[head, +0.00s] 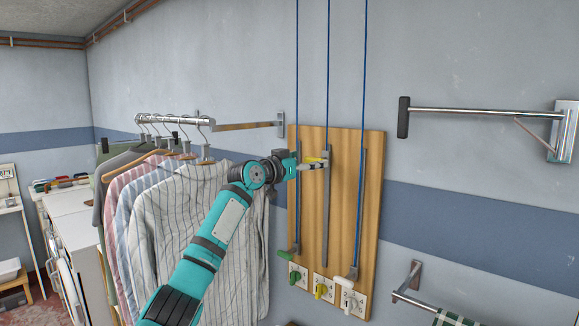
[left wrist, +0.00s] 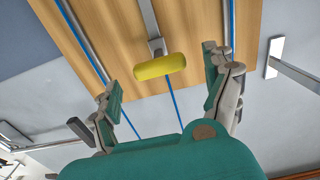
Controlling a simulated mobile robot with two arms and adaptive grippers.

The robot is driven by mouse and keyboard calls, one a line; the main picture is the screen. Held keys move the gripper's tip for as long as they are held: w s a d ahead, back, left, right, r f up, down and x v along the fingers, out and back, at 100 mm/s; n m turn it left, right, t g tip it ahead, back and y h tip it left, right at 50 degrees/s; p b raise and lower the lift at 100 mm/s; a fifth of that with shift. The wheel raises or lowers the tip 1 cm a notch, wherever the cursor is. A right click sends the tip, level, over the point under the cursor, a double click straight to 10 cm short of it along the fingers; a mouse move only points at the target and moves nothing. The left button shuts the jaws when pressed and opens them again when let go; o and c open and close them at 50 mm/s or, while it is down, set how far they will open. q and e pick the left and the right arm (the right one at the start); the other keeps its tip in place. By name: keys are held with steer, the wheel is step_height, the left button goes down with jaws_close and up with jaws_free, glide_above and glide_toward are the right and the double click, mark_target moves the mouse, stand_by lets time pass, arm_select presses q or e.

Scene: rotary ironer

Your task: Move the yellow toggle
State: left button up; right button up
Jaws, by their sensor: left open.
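The yellow toggle (head: 314,159) is a short rounded bar at the upper part of the middle slide on a wooden board (head: 372,200). In the left wrist view the yellow toggle (left wrist: 160,66) lies across the gap between my left fingertips, with space visible on both sides. My left gripper (head: 322,164) is open at the toggle, and its fingers partly cover it in the head view. The fingers also show in the left wrist view (left wrist: 161,75). I cannot tell whether they touch it. My right gripper is not in view.
A green handle (head: 285,255) and a white handle (head: 342,280) sit low on the outer slides. Plates with green, yellow (head: 319,292) and white knobs are below. Blue cords run upward. Shirts (head: 190,225) hang left; a wall bracket (head: 480,112) juts out right.

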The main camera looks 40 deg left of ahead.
arm_select(q)
steer(key=s, duration=0.8)
steer(key=shift+s+a, duration=0.35)
